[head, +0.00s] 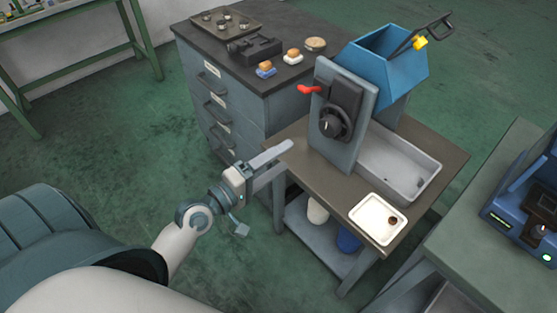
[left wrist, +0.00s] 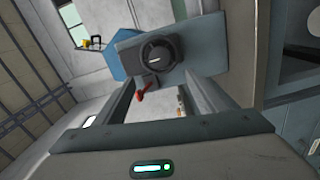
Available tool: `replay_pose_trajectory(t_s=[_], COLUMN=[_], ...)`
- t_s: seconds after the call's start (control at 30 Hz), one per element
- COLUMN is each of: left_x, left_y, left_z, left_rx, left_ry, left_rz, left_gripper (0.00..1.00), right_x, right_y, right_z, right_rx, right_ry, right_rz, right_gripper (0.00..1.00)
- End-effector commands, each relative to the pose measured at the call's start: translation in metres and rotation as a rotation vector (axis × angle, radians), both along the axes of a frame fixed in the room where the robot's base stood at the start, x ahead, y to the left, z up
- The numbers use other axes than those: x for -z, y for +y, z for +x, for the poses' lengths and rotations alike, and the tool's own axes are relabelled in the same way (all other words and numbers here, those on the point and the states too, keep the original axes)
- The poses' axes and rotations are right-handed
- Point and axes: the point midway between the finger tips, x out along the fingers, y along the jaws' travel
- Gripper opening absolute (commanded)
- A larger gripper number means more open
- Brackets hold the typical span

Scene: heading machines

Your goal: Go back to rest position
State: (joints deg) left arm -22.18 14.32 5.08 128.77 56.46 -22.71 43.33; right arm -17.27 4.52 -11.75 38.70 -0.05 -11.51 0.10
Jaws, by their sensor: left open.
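My left gripper (head: 284,156) is in the head view, just left of the small machine table's edge, with its fingers pointing towards the table. Its two fingers are apart with nothing between them in the left wrist view (left wrist: 163,82). Beyond them is the grey machine panel (left wrist: 205,45) with a black dial (left wrist: 158,54) and a red lever (left wrist: 141,92). In the head view the same panel (head: 345,154) stands upright on the table, right of the gripper, with the red lever (head: 309,89) on its left. My right gripper is not in view.
The brown-topped table (head: 322,173) holds a blue hopper (head: 383,65), a grey bin (head: 398,165) and a white tray (head: 366,214) with a small dark part. A drawer cabinet (head: 212,38) stands behind. A green bench (head: 478,205) is at right. Floor is clear left of the cabinet.

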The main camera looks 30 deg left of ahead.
Motion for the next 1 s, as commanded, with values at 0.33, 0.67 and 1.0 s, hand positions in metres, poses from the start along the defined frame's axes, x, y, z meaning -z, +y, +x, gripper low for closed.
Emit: replay_pose_trajectory(t_s=[0.33,0.67,1.0], left_x=[0.000,0.051,0.240], left_y=[0.000,0.007,0.023], left_z=[0.000,0.008,-0.006], left_rx=[0.000,-0.029,-0.050], left_ry=[0.000,0.063,0.300], left_rz=[0.000,0.075,0.397], left_gripper=[0.65,0.65,0.65], right_x=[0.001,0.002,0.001], right_y=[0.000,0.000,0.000], right_z=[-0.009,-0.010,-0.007], right_rx=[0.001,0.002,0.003], right_ry=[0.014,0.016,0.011], right_rz=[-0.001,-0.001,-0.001], right_gripper=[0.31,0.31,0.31])
